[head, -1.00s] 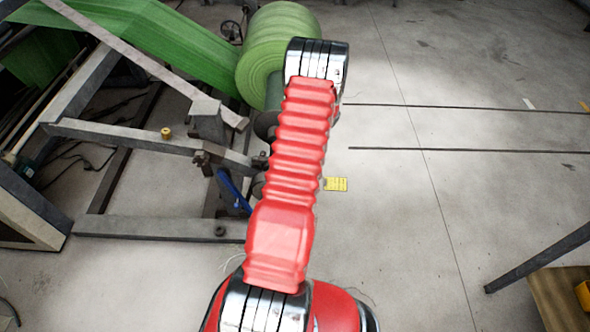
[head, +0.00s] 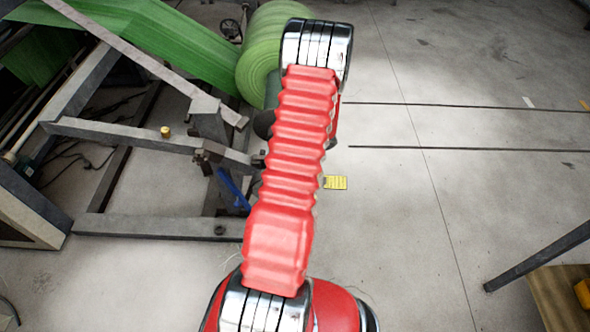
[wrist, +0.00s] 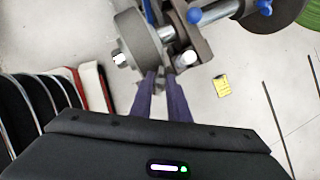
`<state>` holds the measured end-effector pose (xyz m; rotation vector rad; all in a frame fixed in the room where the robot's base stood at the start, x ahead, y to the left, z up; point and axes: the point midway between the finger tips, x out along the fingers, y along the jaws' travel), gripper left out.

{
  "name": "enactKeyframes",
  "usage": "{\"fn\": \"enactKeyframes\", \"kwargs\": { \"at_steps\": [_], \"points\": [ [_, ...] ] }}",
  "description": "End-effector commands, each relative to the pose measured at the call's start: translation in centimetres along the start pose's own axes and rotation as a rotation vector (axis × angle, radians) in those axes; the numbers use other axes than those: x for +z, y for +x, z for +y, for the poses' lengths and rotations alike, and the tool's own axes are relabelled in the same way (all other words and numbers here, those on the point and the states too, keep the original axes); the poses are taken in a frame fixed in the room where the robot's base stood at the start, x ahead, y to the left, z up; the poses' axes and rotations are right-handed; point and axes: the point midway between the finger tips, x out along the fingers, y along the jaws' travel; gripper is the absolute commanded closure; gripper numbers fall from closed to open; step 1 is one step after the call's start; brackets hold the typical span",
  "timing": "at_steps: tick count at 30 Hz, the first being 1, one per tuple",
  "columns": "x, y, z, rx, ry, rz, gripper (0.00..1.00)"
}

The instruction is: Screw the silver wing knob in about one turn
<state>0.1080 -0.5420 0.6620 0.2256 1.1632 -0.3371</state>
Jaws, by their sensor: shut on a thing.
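In the wrist view my gripper (wrist: 162,76) reaches up to the machine fittings with its two dark purple fingers close together. It is shut on a small part at its fingertips, the silver wing knob, which is mostly hidden between them. A grey round block (wrist: 137,38) with a bright hex bolt end is just left of the fingertips. A dark bracket (wrist: 190,35) with a pale shiny round end is just to the right. In the head view my red arm hides the gripper and the knob.
A green fabric roll (head: 270,55) sits on the grey machine frame (head: 130,226). Blue-ended handles (wrist: 195,16) are close above the fingers. A yellow label (head: 336,183) lies on open floor to the right. A wooden table (head: 555,300) stands at lower right.

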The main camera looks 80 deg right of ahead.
Motion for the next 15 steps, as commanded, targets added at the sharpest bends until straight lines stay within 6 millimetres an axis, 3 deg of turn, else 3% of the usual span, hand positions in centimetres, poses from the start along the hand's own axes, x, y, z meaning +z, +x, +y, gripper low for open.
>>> {"fn": "enactKeyframes", "kwargs": {
  "at_steps": [15],
  "points": [
    [0.01,0.00,0.20,-0.119,0.284,0.001,1.00]
  ]
}}
